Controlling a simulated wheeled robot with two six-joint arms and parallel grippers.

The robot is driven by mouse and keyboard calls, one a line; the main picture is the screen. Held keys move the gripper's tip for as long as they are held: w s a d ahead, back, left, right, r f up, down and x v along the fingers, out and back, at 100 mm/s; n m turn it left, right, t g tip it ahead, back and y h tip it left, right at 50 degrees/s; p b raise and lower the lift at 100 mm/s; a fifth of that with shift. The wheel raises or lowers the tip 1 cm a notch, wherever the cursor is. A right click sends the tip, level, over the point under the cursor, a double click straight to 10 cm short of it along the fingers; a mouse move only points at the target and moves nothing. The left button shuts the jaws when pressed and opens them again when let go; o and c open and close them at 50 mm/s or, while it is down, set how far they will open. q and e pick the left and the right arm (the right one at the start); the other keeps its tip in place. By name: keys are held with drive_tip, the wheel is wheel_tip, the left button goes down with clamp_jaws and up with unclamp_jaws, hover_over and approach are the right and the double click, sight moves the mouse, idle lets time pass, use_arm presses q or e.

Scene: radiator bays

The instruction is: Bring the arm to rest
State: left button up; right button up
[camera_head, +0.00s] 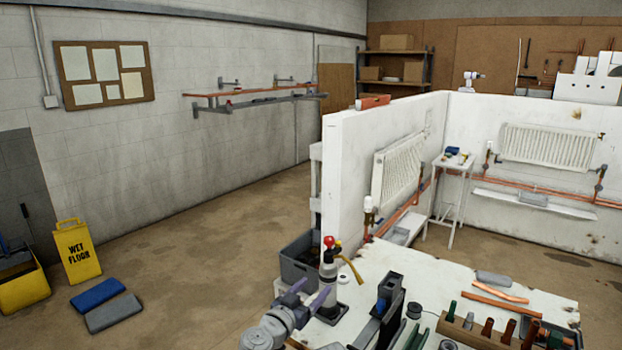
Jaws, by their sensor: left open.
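My left arm comes in at the bottom centre of the head view. Its left gripper (308,292) has two purple-tipped fingers spread apart, with no object visibly held between them. It is over the left front part of the white worn workbench (375,262), close to a dark bottle-like torch (328,268) with a red knob and a yellow nozzle. The torch is upright behind the fingers, and its lower part is partly hidden by them. I cannot tell whether the fingers touch it. My right gripper is not in view.
A dark vise (388,300) and a wooden rack (485,333) of green and brown handles crowd the bench. A grey crate (300,262) is behind the gripper. White partition walls with radiators (398,170) stand beyond. The brown floor (200,240) at left is mostly clear, beside a yellow wet-floor sign (77,252).

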use_arm(q)
drive_tip(key=s+a+f+g+y, duration=0.1)
drive_tip(key=s+a+f+g, duration=0.1)
drive_tip(key=s+f+g, duration=0.35)
drive_tip(key=s+a+f+g+y, duration=0.1)
drive_tip(key=s+f+g, duration=0.15)
drive_tip(key=f, duration=0.55)
drive_tip(key=s+a+f+n+g+y, duration=0.3)
drive_tip(key=s+a, duration=0.1)
drive_tip(key=a, duration=0.3)
drive_tip(key=s+a+f+n+g+y, duration=0.3)
drive_tip(key=s+a+f, duration=0.15)
drive_tip(key=a, duration=0.25)
drive_tip(key=s+d+r+m+p, duration=0.1)
drive_tip(key=s+d+m, duration=0.1)
drive_tip(key=d, duration=0.3)
drive_tip(key=s+d+r+m+g+y, duration=0.1)
drive_tip(key=s+d+m, duration=0.1)
drive_tip(key=s+d, duration=0.2)
drive_tip(key=shift+d+r+y+p, duration=0.3)
drive_tip(key=shift+d+p, duration=0.05)
drive_tip(key=shift+d, duration=0.55)
